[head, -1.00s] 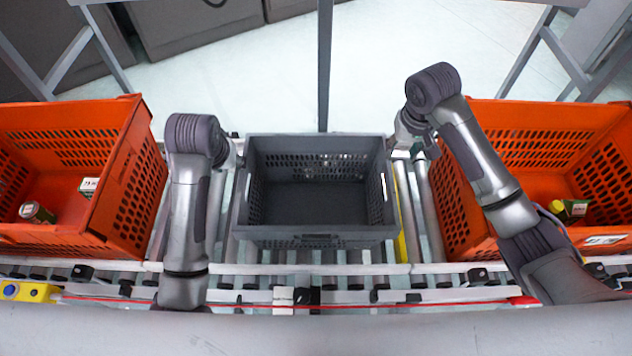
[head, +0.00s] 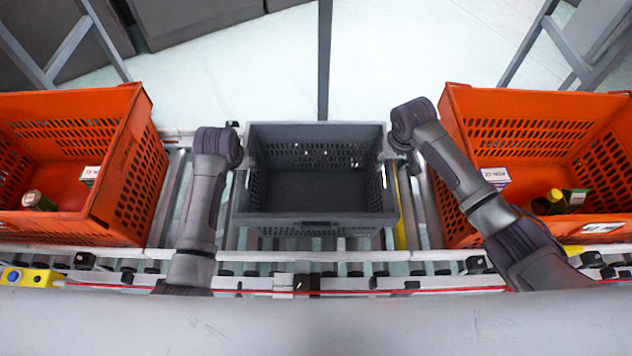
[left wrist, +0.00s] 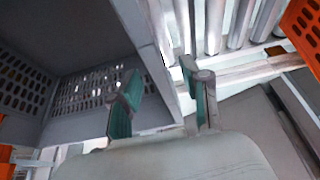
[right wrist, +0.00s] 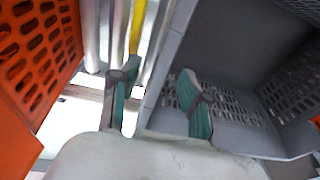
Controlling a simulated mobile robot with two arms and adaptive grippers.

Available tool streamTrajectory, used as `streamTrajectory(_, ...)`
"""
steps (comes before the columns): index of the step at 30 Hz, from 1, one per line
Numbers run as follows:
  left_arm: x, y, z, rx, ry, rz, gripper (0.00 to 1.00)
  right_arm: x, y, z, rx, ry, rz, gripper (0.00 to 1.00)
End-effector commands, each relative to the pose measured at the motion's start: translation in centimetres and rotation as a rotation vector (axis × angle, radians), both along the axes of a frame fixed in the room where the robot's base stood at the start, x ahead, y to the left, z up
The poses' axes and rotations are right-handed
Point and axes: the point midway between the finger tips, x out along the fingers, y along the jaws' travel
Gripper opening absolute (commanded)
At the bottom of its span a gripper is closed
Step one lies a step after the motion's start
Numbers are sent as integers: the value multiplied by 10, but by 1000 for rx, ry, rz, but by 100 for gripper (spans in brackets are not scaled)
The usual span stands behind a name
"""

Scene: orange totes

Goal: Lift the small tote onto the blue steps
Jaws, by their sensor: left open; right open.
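The small tote is the empty grey crate (head: 315,222) in the middle of the roller conveyor, upright between two orange totes. My left gripper (left wrist: 160,95) is open at the tote's left side. In the left wrist view, one finger is over the inside of the grey tote (left wrist: 95,128) and the other is outside, with the wall's rim between them. My right gripper (head: 408,166) is open at the tote's right side. The right wrist view shows its fingers (right wrist: 155,95) likewise on either side of the grey wall (right wrist: 165,70). Blue steps are not in view.
The left orange tote (head: 125,170) and right orange tote (head: 455,150) stand close beside my arms, with small packages inside. The conveyor rail (head: 350,257) runs along the front. Pale floor (head: 420,50) lies behind, crossed by a grey post (head: 324,60).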

Motion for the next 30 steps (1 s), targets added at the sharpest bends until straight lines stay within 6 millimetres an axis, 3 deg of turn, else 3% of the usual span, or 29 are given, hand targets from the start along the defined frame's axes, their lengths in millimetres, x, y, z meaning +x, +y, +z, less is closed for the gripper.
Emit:
streamTrajectory(6, 6, 0, -15, 0, 0, 0, 47, 2, 0, -16, 0, 0, 1, 47)
streamTrajectory(15, 7, 0, -17, 0, -1, 0, 47, 3, 0, -18, 0, -1, 1, 47)
streamTrajectory(17, 7, 0, -17, 0, -1, 0, 40, 3, 0, -18, 0, 0, 1, 40)
streamTrajectory(24, 7, 0, -17, 0, 0, 0, 0, 3, 0, -18, 0, 0, 1, 0)
streamTrajectory(30, 7, 0, -17, 0, 0, 0, 0, 3, 0, -18, 0, 0, 0, 0)
